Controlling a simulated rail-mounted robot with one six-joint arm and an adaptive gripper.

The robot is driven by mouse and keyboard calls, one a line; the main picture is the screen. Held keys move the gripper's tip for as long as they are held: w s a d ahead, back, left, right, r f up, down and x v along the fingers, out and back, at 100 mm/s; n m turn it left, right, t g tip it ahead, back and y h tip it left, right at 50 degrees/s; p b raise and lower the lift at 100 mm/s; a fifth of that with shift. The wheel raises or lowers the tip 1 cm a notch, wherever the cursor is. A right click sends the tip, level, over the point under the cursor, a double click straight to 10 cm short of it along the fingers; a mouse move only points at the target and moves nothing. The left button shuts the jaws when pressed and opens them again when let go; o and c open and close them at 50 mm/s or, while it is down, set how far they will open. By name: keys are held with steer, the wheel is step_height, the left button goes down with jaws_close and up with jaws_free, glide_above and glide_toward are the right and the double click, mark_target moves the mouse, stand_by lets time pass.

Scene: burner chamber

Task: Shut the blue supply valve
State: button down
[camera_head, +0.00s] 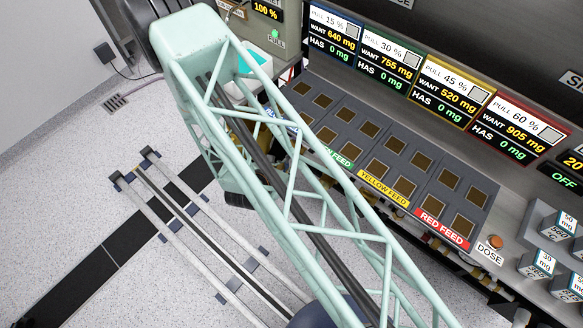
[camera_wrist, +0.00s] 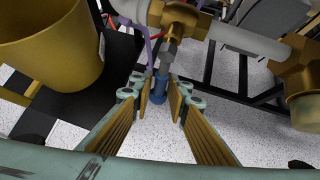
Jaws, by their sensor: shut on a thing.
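The blue valve handle (camera_wrist: 159,86) shows in the wrist view, below a metal stem and a brass pipe fitting (camera_wrist: 178,18). My gripper (camera_wrist: 160,99) has its two ribbed, tan-padded fingers on either side of the blue handle and is shut on it. The handle's lower end sits between the fingertips. In the head view my pale green arm crosses the middle of the picture, and neither the gripper nor the blue valve can be made out there.
A large yellow-brown cylinder (camera_wrist: 48,45) stands close on the left in the wrist view. Grey pipe (camera_wrist: 245,38) runs right to another brass fitting (camera_wrist: 300,70). In the head view, the feed panel (camera_head: 385,150), DOSE button (camera_head: 496,242) and weight blocks (camera_head: 537,263) lie right.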

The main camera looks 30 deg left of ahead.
steer(key=shift+s+a+f, duration=0.1)
steer(key=c, duration=2.7)
jaws_free()
steer(key=shift+c, duration=0.2)
steer(key=shift+v, duration=0.9)
steer(key=v, duration=1)
